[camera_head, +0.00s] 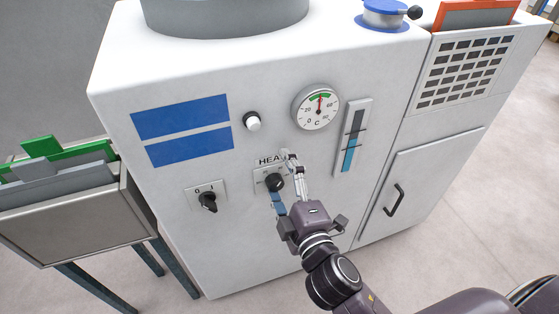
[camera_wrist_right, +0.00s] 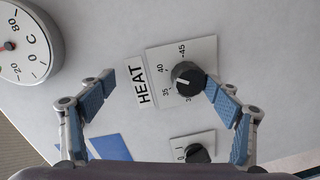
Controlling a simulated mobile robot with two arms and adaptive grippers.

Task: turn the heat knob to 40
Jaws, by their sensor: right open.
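The black heat knob (camera_head: 275,182) sits on a white plate under the HEAT label on the machine's front. In the right wrist view the knob (camera_wrist_right: 188,78) has a white mark pointing left, between 35 and 40 on the dial plate (camera_wrist_right: 205,50). My right gripper (camera_head: 284,184) is open in front of the panel. In the right wrist view its fingers (camera_wrist_right: 160,83) are wide apart; one tip is close beside the knob, the other is beyond the HEAT label. I cannot tell whether the near finger touches the knob. My left gripper is not in view.
A 0/1 switch (camera_head: 208,201) is left of the knob. A white button (camera_head: 253,122), a round temperature gauge (camera_head: 318,107) and a blue level indicator (camera_head: 352,140) are above. A cabinet door handle (camera_head: 394,200) is at right. A bin of panels (camera_head: 75,222) stands at left.

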